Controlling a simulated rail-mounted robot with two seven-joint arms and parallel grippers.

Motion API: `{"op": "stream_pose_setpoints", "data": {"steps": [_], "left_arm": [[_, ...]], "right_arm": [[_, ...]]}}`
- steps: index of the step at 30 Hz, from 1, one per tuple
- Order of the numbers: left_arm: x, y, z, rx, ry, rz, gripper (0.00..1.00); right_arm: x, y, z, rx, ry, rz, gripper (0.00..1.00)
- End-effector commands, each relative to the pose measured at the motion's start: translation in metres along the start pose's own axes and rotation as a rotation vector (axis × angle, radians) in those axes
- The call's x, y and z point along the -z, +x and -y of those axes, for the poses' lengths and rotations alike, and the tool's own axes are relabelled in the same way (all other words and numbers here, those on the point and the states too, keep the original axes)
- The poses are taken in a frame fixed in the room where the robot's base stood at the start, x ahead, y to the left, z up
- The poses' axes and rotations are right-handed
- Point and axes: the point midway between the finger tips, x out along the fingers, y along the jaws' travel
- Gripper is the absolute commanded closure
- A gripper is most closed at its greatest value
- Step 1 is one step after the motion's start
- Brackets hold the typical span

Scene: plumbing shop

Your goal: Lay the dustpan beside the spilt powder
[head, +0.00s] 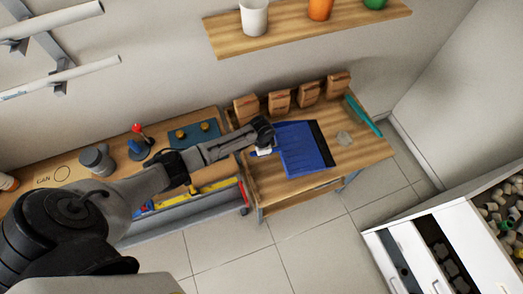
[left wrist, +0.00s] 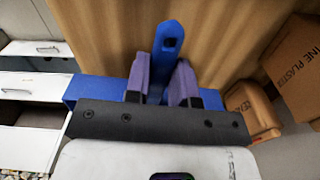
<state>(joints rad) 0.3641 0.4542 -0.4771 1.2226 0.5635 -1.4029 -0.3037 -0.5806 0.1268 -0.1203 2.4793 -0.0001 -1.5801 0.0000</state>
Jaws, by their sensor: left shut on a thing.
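The blue dustpan (head: 300,152) with a black front lip is over the right part of the wooden bench. I cannot tell whether it touches the bench top. My left gripper (head: 264,151) is at its left side, shut on the handle. In the left wrist view the blue handle (left wrist: 168,40), with a hole near its end, stands between the two purple fingers of my left gripper (left wrist: 164,78). A small pale grey patch of spilt powder (head: 344,138) lies on the bench just right of the black lip, apart from it. My right gripper is not in view.
Several brown boxes (head: 279,99) line the back of the wooden bench (head: 363,152). A teal long-shaped item (head: 364,116) lies at its right edge. A blue mat (head: 188,137) and a grey container (head: 97,160) are on the left bench. White drawers (head: 470,240) stand at lower right.

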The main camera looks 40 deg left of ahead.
Motion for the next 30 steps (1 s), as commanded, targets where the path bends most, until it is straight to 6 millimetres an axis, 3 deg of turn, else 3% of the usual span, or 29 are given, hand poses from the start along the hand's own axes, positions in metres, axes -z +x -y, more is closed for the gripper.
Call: {"op": "stream_pose_setpoints", "data": {"steps": [19, 30], "left_arm": [[0.0, 0.043, 0.0, 0.0, 0.0, -0.001, 1.0], [0.0, 0.066, 0.0, 0.0, 0.0, -0.001, 1.0]], "right_arm": [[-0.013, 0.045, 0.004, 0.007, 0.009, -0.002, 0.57], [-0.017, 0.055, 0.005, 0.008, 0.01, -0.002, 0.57]]}}
